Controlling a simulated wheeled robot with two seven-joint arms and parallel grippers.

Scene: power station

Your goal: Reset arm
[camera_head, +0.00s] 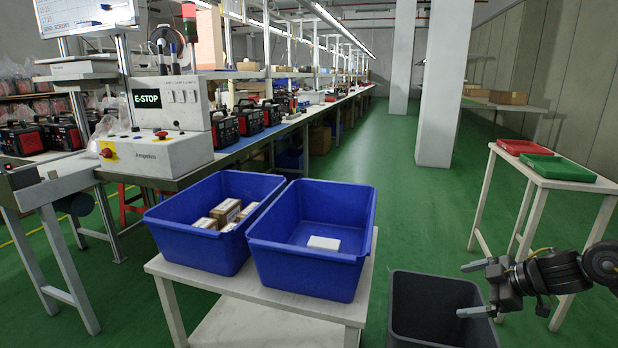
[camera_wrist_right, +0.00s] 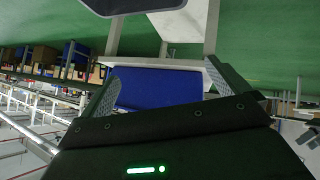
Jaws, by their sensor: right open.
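My right gripper (camera_head: 470,290) is at the lower right of the head view, reaching in from the right edge. Its two fingers are apart with nothing between them. It is above the right part of a dark grey bin (camera_head: 400,310). In the right wrist view, the two open fingers (camera_wrist_right: 165,88) frame a blue bin in the background, well beyond the fingertips. My left gripper is not in the head view.
Two blue bins, one with several boxes (camera_head: 200,245) and one with a white item (camera_head: 305,275), stand on a white table (camera_head: 235,282). A side table (camera_head: 540,172) holds red (camera_head: 518,146) and green (camera_head: 556,168) trays. An E-STOP console (camera_head: 160,150) stands left. Green floor (camera_head: 410,210) is clear behind.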

